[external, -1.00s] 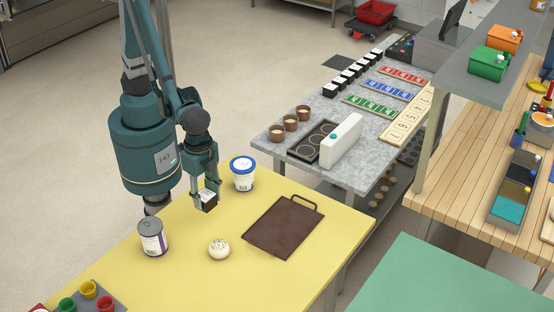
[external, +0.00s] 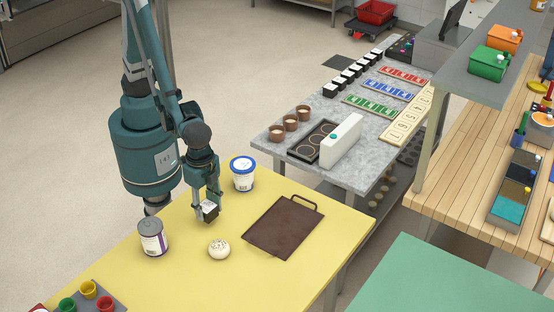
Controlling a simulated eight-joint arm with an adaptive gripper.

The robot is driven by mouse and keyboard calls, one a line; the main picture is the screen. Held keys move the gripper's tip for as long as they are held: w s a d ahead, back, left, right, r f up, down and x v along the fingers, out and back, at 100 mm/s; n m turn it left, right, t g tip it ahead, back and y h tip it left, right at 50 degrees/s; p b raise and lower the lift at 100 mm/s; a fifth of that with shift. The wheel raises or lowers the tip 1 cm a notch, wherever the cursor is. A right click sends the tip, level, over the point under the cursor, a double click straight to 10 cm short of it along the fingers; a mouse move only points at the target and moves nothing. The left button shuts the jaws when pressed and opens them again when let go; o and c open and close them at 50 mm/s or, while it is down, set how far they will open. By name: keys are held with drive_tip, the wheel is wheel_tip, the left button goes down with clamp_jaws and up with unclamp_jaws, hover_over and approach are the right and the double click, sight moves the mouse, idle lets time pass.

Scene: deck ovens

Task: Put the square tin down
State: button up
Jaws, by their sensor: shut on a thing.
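The rest of the tin is partly hidden by the fingers.
A white tub with a blue lid (external: 242,174) stands behind right of the tin. A purple-and-white can (external: 152,238) stands to the left. A speckled white ball (external: 219,249) lies in front. A brown board (external: 283,227) lies to the right. Bare yellow table separates them.

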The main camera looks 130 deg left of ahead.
sight(207, 206)
drive_tip(key=shift+f, duration=1.4)
drive_tip(key=shift+f+b, duration=0.2)
drive_tip(key=shift+b, duration=0.15)
drive_tip(key=o, duration=1)
drive_tip(key=shift+r, duration=0.15)
drive_tip(key=shift+r+p, duration=1)
drive_tip(key=shift+r, duration=5.05)
drive_tip(key=shift+a+r, duration=0.1)
